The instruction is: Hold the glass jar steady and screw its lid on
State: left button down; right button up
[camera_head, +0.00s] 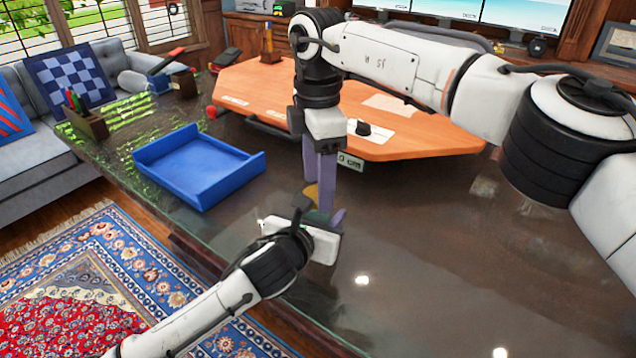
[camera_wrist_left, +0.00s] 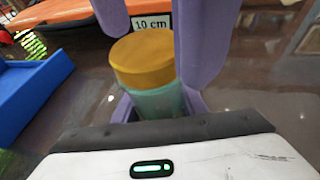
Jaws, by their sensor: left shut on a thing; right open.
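The glass jar (camera_wrist_left: 160,103) is teal and stands upright in the left wrist view, with a gold lid (camera_wrist_left: 143,58) on its top. How tightly the lid sits cannot be told. In the head view only a bit of the gold lid (camera_head: 310,191) shows; the jar is mostly hidden behind my grippers. My left gripper (camera_head: 322,214) is shut on the jar low down, from the near side. My right gripper (camera_head: 321,196) points down from above, open, its purple fingers on either side of the lid with gaps visible in the left wrist view.
A blue tray (camera_head: 196,176) stands left on the dark glossy table (camera_head: 440,250). A pen holder (camera_head: 90,124) is at the far left. The table's right side is clear.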

notch_tip(320, 180, up, 4)
jog(key=shift+f, duration=0.25)
jog(key=shift+c, duration=0.4)
